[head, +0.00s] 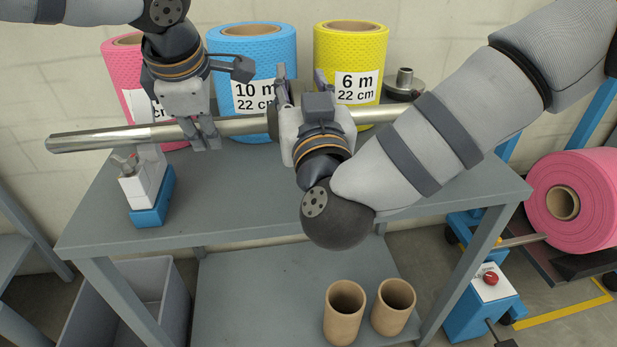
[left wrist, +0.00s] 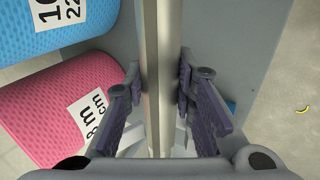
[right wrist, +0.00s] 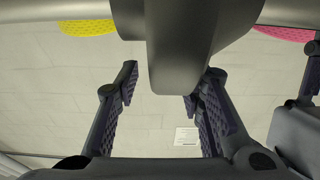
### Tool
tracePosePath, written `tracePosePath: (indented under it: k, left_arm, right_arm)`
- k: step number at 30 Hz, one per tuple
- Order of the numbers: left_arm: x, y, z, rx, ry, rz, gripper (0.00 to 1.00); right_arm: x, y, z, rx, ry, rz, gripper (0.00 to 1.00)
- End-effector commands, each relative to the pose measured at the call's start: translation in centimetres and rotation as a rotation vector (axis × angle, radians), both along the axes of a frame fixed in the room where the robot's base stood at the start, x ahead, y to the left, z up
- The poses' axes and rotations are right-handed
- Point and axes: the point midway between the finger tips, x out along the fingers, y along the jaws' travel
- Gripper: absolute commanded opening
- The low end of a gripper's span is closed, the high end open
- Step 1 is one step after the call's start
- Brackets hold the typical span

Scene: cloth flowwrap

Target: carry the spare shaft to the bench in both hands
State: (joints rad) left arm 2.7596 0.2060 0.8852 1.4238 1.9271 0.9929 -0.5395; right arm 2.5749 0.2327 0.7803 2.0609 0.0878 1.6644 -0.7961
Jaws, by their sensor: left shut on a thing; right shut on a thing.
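The spare shaft (head: 100,138) is a long shiny metal bar, lying roughly level across the head view above the bench (head: 245,195). My left gripper (head: 205,140) is shut on it left of the middle. In the left wrist view the shaft (left wrist: 162,60) runs between the fingers (left wrist: 160,85). My right gripper (head: 302,85) is at the shaft's middle, by a dark collar. In the right wrist view a dark grey block (right wrist: 180,50) on the shaft is between its fingers (right wrist: 160,90). My right arm hides part of the bench.
A blue-and-white stand (head: 150,195) is under the shaft's left part; contact is unclear. Pink (head: 120,65), blue (head: 285,48) and yellow (head: 365,40) rolls stand behind. A metal flange (head: 404,88) is back right. Two cardboard cores (head: 344,315) are on the lower shelf. A grey bin (head: 150,280) stands left.

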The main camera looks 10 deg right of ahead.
Motion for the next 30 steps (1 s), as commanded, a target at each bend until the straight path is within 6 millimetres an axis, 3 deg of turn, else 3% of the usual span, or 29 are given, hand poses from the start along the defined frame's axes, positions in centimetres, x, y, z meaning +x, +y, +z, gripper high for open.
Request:
tracePosePath:
  k: [3,4,6,7,17,30]
  left_arm:
    - [0.0,-0.6,0.7,-0.01,-0.012,-0.013,0.0]
    - [0.0,-0.6,0.6,-0.009,-0.011,-0.013,0.26]
    - [0.0,-0.5,0.6,-0.009,-0.01,-0.011,0.42]
    - [0.0,-0.5,0.6,-0.008,-0.01,-0.01,0.44]
    - [-0.2,-0.3,0.9,-0.005,-0.007,-0.005,0.44]
    - [-5.1,-0.2,9.9,-0.007,-0.009,-0.006,0.44]
  right_arm:
    - [-0.2,0.5,-0.1,-0.007,0.006,0.016,0.0]
    - [-0.2,0.5,-0.1,-0.008,0.009,0.016,0.38]
    - [-0.2,0.5,-0.1,-0.007,0.008,0.014,0.53]
    - [-0.1,0.4,-0.1,-0.006,0.007,0.013,0.56]
    - [-0.1,0.2,0.1,-0.002,0.003,0.007,0.56]
    - [0.0,0.1,0.1,-0.001,0.001,0.004,0.56]
